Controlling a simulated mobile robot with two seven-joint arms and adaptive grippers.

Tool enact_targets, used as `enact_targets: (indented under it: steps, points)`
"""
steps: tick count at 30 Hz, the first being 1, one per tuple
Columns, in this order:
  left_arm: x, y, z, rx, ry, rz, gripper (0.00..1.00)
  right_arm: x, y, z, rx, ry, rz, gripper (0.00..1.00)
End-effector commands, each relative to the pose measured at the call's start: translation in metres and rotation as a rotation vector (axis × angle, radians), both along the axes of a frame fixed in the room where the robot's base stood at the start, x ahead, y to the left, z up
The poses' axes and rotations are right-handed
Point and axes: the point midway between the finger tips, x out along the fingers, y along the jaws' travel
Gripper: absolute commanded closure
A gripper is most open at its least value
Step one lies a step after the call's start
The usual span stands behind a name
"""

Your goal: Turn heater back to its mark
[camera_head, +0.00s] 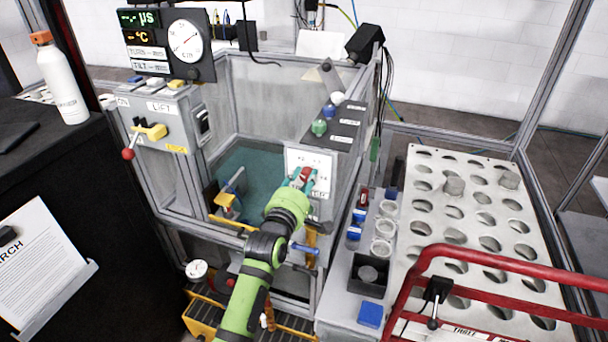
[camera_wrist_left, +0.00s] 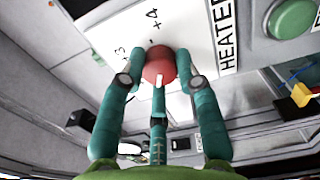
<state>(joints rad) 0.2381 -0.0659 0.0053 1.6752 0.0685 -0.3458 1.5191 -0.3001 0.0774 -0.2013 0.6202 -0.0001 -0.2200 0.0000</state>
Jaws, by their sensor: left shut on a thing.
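The heater knob is red and round with a pale pointer line; in the left wrist view the knob (camera_wrist_left: 158,64) sits on a white dial plate (camera_wrist_left: 172,28) with marks such as +3 and +4 and the label HEATER (camera_wrist_left: 224,38). My left gripper (camera_wrist_left: 160,72) has its teal fingers closed around the knob. In the head view the left gripper (camera_head: 303,180) is at the white panel (camera_head: 312,160) on the front of the tank, with the red knob (camera_head: 305,174) partly hidden between its fingers. My right gripper is not in view.
A green button (camera_wrist_left: 292,18) is beside the dial plate. A tank (camera_head: 250,165) with teal liquid lies behind the panel. To the right are a perforated rack (camera_head: 470,215) and a red rail (camera_head: 500,262). A white bottle (camera_head: 64,85) stands at left.

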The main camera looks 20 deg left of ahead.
Motion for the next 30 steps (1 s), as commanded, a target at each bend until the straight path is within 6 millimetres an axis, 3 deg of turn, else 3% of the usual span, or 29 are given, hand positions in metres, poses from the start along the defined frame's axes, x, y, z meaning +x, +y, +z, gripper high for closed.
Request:
enact_targets:
  steps: [30]
  points:
    - [0.000,0.001,0.004,0.967,-0.036,0.002,1.00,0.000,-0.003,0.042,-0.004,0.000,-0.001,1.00]
